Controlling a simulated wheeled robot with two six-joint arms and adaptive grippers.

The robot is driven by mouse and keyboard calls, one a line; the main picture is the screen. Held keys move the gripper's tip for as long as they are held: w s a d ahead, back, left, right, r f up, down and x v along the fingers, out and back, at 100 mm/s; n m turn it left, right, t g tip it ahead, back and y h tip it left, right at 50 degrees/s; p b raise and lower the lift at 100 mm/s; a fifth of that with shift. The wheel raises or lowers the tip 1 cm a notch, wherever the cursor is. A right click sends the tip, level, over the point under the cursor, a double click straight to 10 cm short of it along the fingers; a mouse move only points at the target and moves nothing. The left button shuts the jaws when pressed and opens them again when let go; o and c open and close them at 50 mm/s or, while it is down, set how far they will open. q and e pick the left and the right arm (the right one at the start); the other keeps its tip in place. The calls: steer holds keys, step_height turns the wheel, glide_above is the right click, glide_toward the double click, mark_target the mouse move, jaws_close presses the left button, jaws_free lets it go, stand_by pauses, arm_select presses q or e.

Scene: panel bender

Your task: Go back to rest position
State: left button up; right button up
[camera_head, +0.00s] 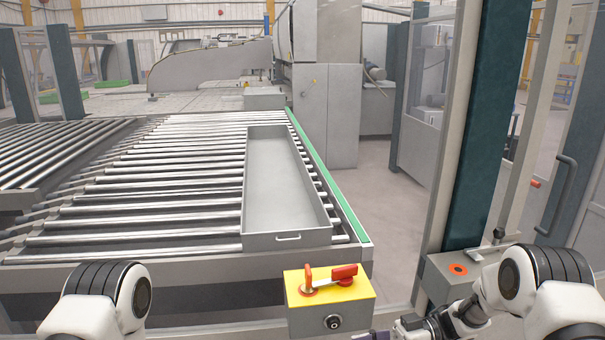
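My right arm comes in from the lower right, and its wrist reaches left along the bottom edge. Only a small dark part of my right gripper (376,336) shows at the bottom edge, just right of the yellow switch box (335,291); its fingers are cut off, so I cannot tell open from shut. Of my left arm only a white and black joint shows at the lower left; my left gripper is out of view. A grey metal tray (281,190) with a small front handle lies on the roller conveyor (130,205).
The yellow box has red rotary handles. A grey control box (445,268) with a red-orange button stands close to my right arm. A dark green post (487,110) and fence rise at the right. A green strip (325,175) edges the conveyor. Open floor (385,195) lies beyond.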

steer(key=s+a+f+m+t+h+b, duration=0.1)
steer(key=s+f+m+t+h, duration=0.2)
steer(key=f+m+t, duration=0.35)
steer(key=s+a+f+m+t+h+b, duration=0.1)
steer(key=s+f+m+t+h, duration=0.25)
steer(key=f+m, duration=0.5)
steer(key=s+d+f+m+g+h, duration=0.1)
steer(key=s+d+f+g+h, duration=0.1)
steer(key=s, duration=0.5)
steer(key=s+d+f+m+g+h, duration=0.1)
steer(key=s+d+f+g+h, duration=0.1)
steer(key=s+d+f+h, duration=0.2)
steer(key=s+d+f+g+h, duration=0.2)
steer(key=s+d, duration=0.5)
steer(key=s, duration=0.4)
steer(key=shift+s+d+f+m+h, duration=0.15)
steer(key=shift+d+f+m+h, duration=0.25)
steer(key=shift+h, duration=0.65)
steer(key=shift+a, duration=0.1)
